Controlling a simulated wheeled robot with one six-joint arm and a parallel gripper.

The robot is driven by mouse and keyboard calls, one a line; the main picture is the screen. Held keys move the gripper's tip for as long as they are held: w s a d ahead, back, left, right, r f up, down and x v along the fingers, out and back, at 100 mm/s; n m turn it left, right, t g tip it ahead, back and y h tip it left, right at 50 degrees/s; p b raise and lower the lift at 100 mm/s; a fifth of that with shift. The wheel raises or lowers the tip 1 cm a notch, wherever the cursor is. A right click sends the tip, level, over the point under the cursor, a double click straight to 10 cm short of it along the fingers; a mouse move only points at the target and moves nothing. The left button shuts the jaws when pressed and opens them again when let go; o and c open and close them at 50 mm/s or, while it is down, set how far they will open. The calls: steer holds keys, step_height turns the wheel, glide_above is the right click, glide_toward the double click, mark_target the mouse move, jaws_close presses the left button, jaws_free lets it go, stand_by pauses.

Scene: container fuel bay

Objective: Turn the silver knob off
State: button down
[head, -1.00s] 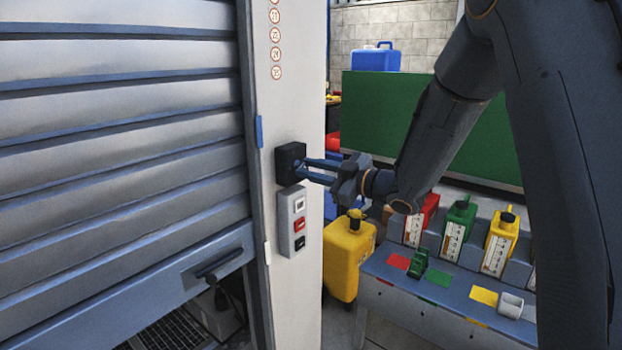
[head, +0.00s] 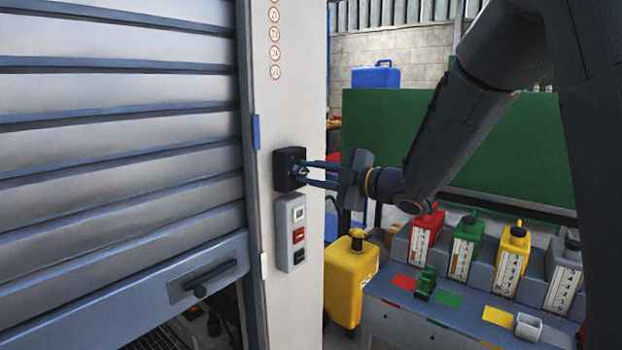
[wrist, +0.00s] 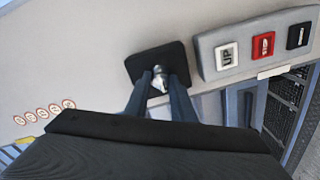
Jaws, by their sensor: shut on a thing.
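The silver knob (wrist: 159,79) sits on a black square plate (head: 286,169) fixed to the pale post. In the wrist view it shows between the two finger tips, in front of the black plate (wrist: 158,56). My gripper (head: 301,172) reaches the plate from the right in the head view, with its fingers on either side of the knob. It is shut on the knob, and it also shows in the wrist view (wrist: 160,82). The fingers hide part of the knob, and its exact angle is hard to tell.
A grey button box (head: 291,232) with white, red and black buttons is just below the plate. A roller shutter (head: 120,130) stands left. A yellow can (head: 350,275) and a bench (head: 400,318) with several coloured bottles are at lower right.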

stand_by(0.4)
steer(key=c, duration=1.5)
jaws_free()
steer(key=shift+b+v, duration=0.7)
steer(key=shift+v, duration=3.15)
